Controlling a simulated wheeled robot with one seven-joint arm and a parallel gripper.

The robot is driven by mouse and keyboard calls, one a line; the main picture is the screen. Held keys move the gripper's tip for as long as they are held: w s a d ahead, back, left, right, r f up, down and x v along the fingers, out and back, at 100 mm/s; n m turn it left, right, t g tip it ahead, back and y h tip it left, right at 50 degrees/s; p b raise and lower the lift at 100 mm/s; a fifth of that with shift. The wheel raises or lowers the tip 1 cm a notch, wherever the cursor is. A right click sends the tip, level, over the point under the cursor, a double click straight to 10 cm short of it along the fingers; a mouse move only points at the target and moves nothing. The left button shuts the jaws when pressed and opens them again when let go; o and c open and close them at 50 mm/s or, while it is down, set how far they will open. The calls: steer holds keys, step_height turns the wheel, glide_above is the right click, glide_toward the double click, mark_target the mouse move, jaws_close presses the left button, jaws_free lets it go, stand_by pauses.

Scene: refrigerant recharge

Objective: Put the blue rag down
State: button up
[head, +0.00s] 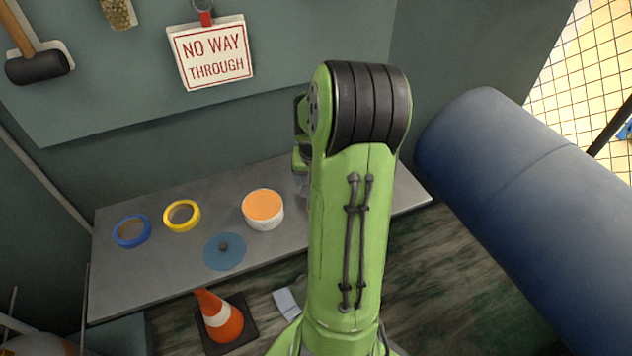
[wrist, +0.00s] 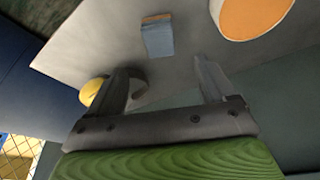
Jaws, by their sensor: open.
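In the wrist view a small grey-blue piece (wrist: 158,40), which looks like the blue rag, lies on the grey bench top (wrist: 110,40). A narrow orange strip shows along its far edge. My gripper (wrist: 162,75) is open, with nothing between its fingers. The blue piece is beyond the fingertips, between them in the picture and apart from them.
The bench holds a blue tape roll (head: 132,231), a yellow tape roll (head: 182,216), an orange-topped white tub (head: 263,210) and a flat blue disc (head: 224,252). A traffic cone (head: 222,318) stands in front. A large blue cylinder (head: 530,190) is at right.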

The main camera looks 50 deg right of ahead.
steer(key=w+a+r+n+t, duration=0.1)
steer(key=a+r+n, duration=0.1)
steer(key=a+r, duration=0.45)
steer(key=w+a+r+n, duration=0.15)
steer(key=a+r, duration=0.25)
steer(key=a, duration=0.5)
steer(key=s+a+r+n+t+y, duration=0.2)
steer(key=s+a+r+n, duration=0.2)
steer(key=s+a+n, duration=0.3)
steer(key=s+a, duration=0.5)
steer(key=a, duration=0.4)
steer(key=shift+s+r+t+y, duration=0.15)
steer(key=shift+s+t+y, duration=0.15)
steer(key=shift+y, duration=0.1)
